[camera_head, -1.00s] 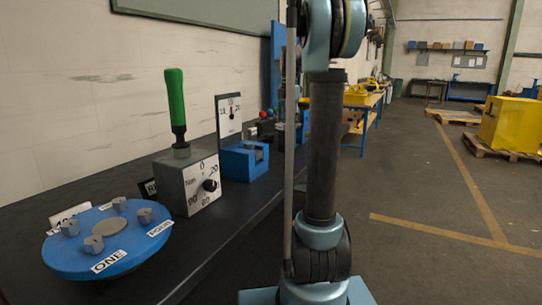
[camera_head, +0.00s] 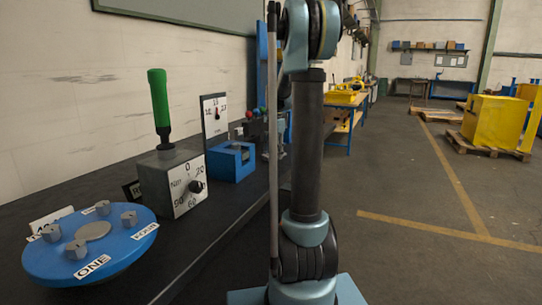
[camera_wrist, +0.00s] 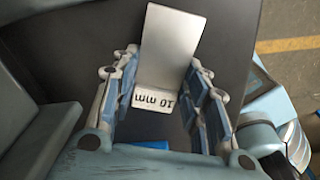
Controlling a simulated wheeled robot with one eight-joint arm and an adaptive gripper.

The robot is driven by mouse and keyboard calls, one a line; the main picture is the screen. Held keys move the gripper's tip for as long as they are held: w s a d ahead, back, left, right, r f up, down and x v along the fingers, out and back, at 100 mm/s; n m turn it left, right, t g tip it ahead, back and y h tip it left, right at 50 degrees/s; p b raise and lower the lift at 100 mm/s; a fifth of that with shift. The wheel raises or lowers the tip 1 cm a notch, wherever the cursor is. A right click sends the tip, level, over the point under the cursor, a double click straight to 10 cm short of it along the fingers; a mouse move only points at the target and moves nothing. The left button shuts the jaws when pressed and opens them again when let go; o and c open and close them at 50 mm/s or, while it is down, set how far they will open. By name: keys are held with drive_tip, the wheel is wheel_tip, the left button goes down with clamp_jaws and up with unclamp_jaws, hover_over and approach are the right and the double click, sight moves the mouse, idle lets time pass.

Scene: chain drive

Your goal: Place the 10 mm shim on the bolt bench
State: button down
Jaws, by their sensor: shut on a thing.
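The 10 mm shim (camera_wrist: 167,50) is a light grey plate with a white "10 mm" label, seen in the wrist view. My gripper (camera_wrist: 160,92) is shut on it, with one finger on each side of the plate. The shim stands out beyond the fingertips. In the head view my arm stands upright in the middle, and neither the gripper nor the shim shows there. The dark bench (camera_head: 218,228) runs along the left wall; I cannot tell whether it is the bolt bench.
On the bench are a blue disc (camera_head: 120,252) with several bolts, a grey dial box with a green handle (camera_head: 159,105), a blue block (camera_head: 232,163) and a gauge card (camera_head: 215,115). A yellow crate (camera_head: 493,122) stands on a pallet at right.

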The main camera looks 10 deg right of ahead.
drive_tip(key=shift+f, duration=0.2)
drive_tip(key=shift+s+f, duration=0.1)
drive_tip(key=shift+f, duration=0.1)
drive_tip(key=c, duration=1.2)
unclamp_jaws()
drive_tip(key=shift+f, duration=0.15)
wheel_tip(320, 180, up, 13)
drive_tip(key=shift+w+d, duration=0.25)
drive_tip(key=shift+f, duration=0.1)
